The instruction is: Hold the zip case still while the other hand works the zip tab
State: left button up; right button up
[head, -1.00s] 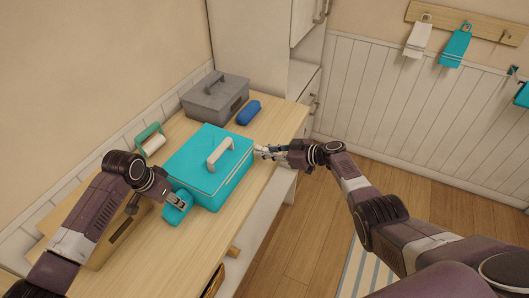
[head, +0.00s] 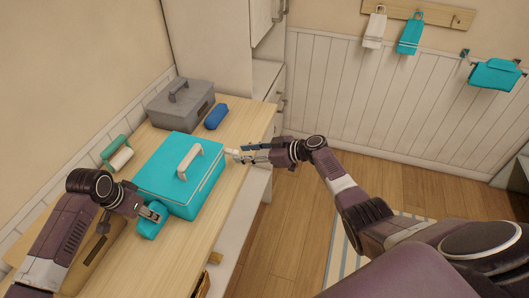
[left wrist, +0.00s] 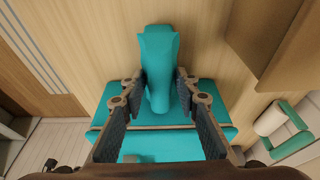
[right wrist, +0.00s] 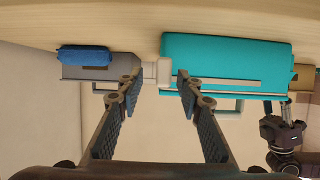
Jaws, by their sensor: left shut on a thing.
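The turquoise zip case (head: 178,165) with a pale handle lies on the wooden counter. My left gripper (head: 151,213) is shut on a turquoise grip piece (left wrist: 160,62) at the near end of the case; the left wrist view shows this piece between the fingers. A small whitish zip tab (right wrist: 156,72) sticks out at the corner of the case. My right gripper (right wrist: 157,88) is open, its fingers on either side of the tab's line in the right wrist view. Whether they touch it I cannot tell.
A grey lidded box (head: 180,103) and a blue roll (head: 217,116) sit behind the case. A green-and-white roll holder (head: 118,155) stands at its left. White cabinets (head: 210,45) rise at the back. Floor (head: 290,215) lies open right of the counter.

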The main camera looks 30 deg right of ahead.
pick_arm(q)
jog(key=shift+d, duration=0.1)
pick_arm(e)
jog(key=v, duration=0.8)
jog(key=shift+s+d, duration=0.15)
jog(key=shift+d, duration=0.1)
pick_arm(q)
jog(key=o, duration=1.4)
pick_arm(e)
jog(key=shift+r, duration=0.1)
pick_arm(q)
notch_tip(320, 180, up, 6)
jog(key=p, duration=0.5)
jog(key=shift+f+p, duration=0.2)
jog(key=shift+p, duration=0.2)
jog(key=shift+r, duration=1.2)
pick_arm(e)
notch_tip(320, 180, up, 5)
jog(key=shift+r, duration=0.2)
